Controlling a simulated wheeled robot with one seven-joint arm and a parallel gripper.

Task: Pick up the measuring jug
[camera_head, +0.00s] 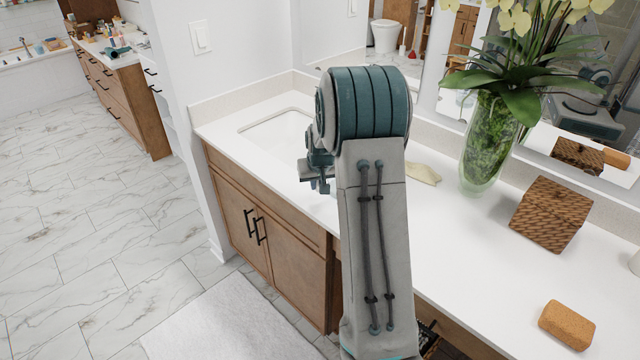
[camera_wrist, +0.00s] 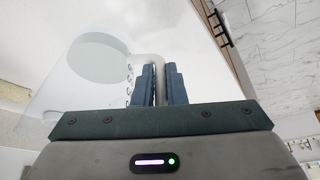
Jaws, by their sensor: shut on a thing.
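The measuring jug (camera_wrist: 90,85) is clear, with a round end showing pale in the wrist view, left of my fingers. Its pale handle runs between the fingers of my gripper (camera_wrist: 161,85), which is shut on it. In the head view my gripper (camera_head: 318,180) is over the front part of the white counter, near the sink. I cannot make out the jug in the head view; my arm covers part of that area. I cannot tell whether the jug touches the counter.
The sink (camera_head: 275,130) lies behind my gripper in the white counter (camera_head: 470,235). A tan cloth (camera_head: 423,173), a glass vase with flowers (camera_head: 488,145), a woven box (camera_head: 550,213) and a sponge (camera_head: 567,325) are to the right. A wall stands to the left.

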